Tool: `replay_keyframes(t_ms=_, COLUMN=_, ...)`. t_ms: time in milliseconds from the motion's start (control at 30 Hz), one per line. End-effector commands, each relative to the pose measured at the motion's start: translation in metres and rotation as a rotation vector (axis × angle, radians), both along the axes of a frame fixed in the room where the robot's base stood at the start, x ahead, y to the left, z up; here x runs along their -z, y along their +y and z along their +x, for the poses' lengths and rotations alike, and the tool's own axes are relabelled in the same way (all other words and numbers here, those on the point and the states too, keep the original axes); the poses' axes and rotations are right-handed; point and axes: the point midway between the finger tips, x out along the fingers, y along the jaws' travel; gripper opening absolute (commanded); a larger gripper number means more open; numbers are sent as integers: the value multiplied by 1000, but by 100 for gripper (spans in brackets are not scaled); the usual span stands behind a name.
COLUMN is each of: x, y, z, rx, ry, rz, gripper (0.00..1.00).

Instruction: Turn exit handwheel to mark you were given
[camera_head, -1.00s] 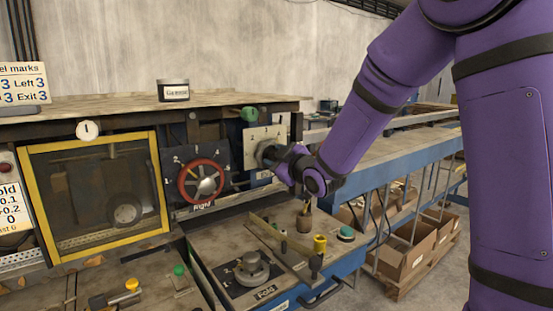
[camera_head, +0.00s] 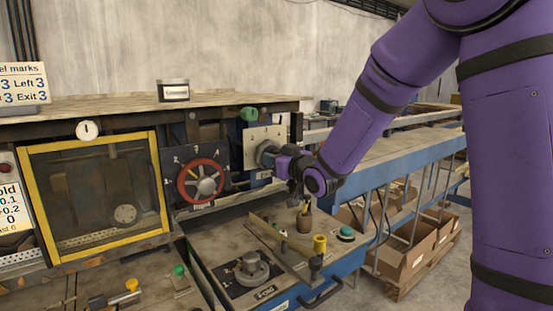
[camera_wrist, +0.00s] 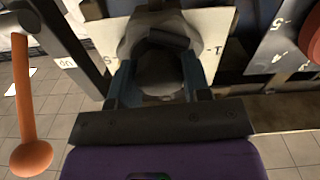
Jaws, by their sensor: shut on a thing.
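The exit handwheel (camera_head: 266,153) is a grey round wheel on a pale square plate (camera_head: 258,134) at the machine's right end. My gripper (camera_head: 277,158) is at it from the right in the head view. In the wrist view the gripper (camera_wrist: 160,88) has a finger on each side of the grey wheel (camera_wrist: 158,72) and is shut on it. The pale plate (camera_wrist: 214,45) shows a "1" with a tick right of the wheel. The wheel's pointer cannot be made out. A card (camera_head: 24,83) at the left reads "Exit 3".
A red handwheel (camera_head: 201,182) on a dark dial plate is left of the exit handwheel; it shows at the wrist view's right edge (camera_wrist: 312,38). A green knob (camera_head: 249,114) is above.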

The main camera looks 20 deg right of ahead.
Motion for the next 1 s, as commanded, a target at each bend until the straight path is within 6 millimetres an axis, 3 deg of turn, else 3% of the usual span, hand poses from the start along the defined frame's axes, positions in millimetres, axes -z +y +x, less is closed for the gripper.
replay_keyframes(t_ms=700, x=1, y=0, z=0, rx=0, ry=27, rz=76, gripper=20)
replay_keyframes(t_ms=733, x=1, y=0, z=0, rx=0, ry=27, rz=77, gripper=51)
replay_keyframes(t_ms=800, x=1, y=0, z=0, rx=0, ry=27, rz=76, gripper=67)
replay_keyframes(t_ms=1000, x=0, y=0, z=0, rx=0, ry=26, rz=76, gripper=70)
